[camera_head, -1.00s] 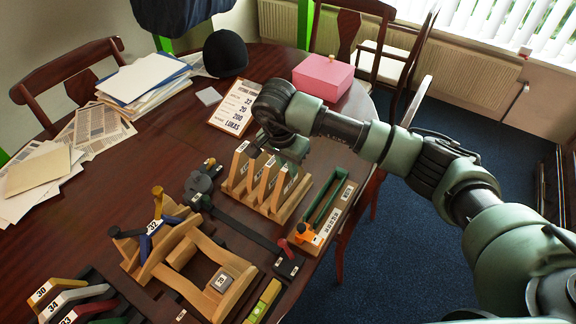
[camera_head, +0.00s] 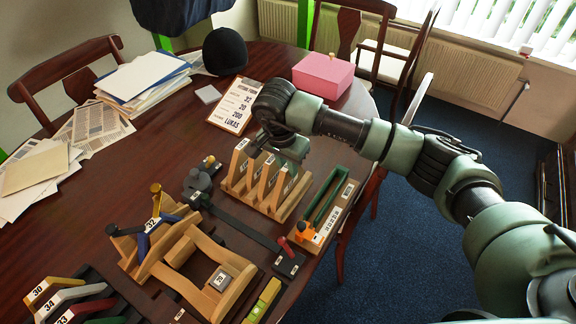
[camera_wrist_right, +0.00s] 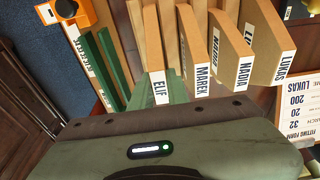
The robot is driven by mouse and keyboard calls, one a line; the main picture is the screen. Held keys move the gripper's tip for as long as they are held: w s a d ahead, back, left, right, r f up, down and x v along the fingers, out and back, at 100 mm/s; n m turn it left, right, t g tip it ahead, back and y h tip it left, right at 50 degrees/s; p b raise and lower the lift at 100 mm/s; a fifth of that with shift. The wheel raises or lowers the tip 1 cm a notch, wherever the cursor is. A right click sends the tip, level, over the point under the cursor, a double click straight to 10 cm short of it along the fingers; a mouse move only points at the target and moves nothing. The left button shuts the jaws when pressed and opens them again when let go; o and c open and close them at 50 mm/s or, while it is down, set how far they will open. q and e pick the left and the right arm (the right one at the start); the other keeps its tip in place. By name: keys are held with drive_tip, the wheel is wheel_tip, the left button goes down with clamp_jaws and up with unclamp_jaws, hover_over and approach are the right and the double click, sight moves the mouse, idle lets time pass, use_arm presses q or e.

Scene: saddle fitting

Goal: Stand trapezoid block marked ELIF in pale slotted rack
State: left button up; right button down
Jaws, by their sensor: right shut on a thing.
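The pale slotted rack (camera_head: 245,197) stands on the table in the head view and holds several upright trapezoid blocks. In the right wrist view the block marked ELIF (camera_wrist_right: 157,55) is upright at the left end of the row, beside a block marked MAREK (camera_wrist_right: 188,50). My right gripper (camera_head: 288,153) is over the right end of the rack in the head view, shut on the ELIF block. Its fingertips are largely hidden. The foot of the ELIF block is hidden, so I cannot tell how deep it sits in a slot. My left gripper is not in view.
A green-railed fixture (camera_head: 327,205) lies close to the right of the rack. A wooden saddle frame (camera_head: 190,265) and a black bar (camera_head: 240,230) lie in front. A form sheet (camera_head: 233,104) and a pink box (camera_head: 322,76) are behind.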

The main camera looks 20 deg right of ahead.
idle(1.0)
drive_tip(key=c, duration=0.9)
unclamp_jaws()
drive_tip(key=shift+r+p, duration=0.9)
drive_tip(key=shift+r, duration=1.6)
